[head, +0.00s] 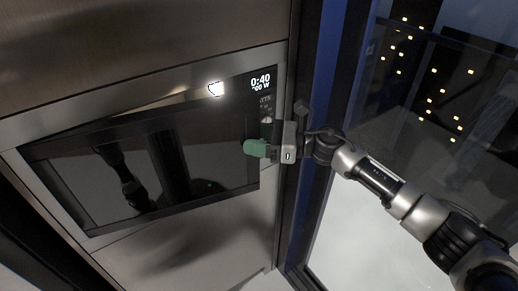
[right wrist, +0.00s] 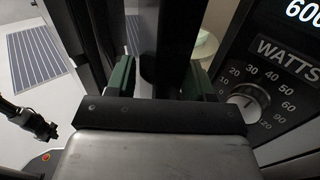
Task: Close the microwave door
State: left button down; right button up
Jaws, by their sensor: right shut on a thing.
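The built-in microwave's dark glass door (head: 165,165) fills the middle left of the head view and stands slightly ajar. My right gripper (head: 256,148) is at the door's right edge, beside the control panel (head: 264,95). In the right wrist view its green fingers (right wrist: 160,80) are on either side of a dark upright part of the door (right wrist: 172,45), and the gripper is shut on it. A gap between door and panel shows part of a pale round plate (right wrist: 206,45) inside. My left gripper (right wrist: 40,128) seems to show small and dark at the left; its jaws are unclear.
A knob marked WATTS (right wrist: 247,102) is close to the right of my right gripper. A dark blue frame (head: 325,110) and a glass pane stand right of the microwave. A striped runner (right wrist: 45,68) lies on the floor. The door glass reflects my arm.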

jog(key=o, duration=1.2)
jog(key=shift+a, duration=0.25)
jog(key=d+b, duration=0.1)
jog(key=d, duration=0.2)
jog(key=d+b, duration=0.1)
jog(key=d, duration=0.3)
jog(key=s+d+b, duration=0.1)
jog(key=d+b, duration=0.1)
jog(key=d, duration=0.1)
jog(key=shift+d, duration=0.4)
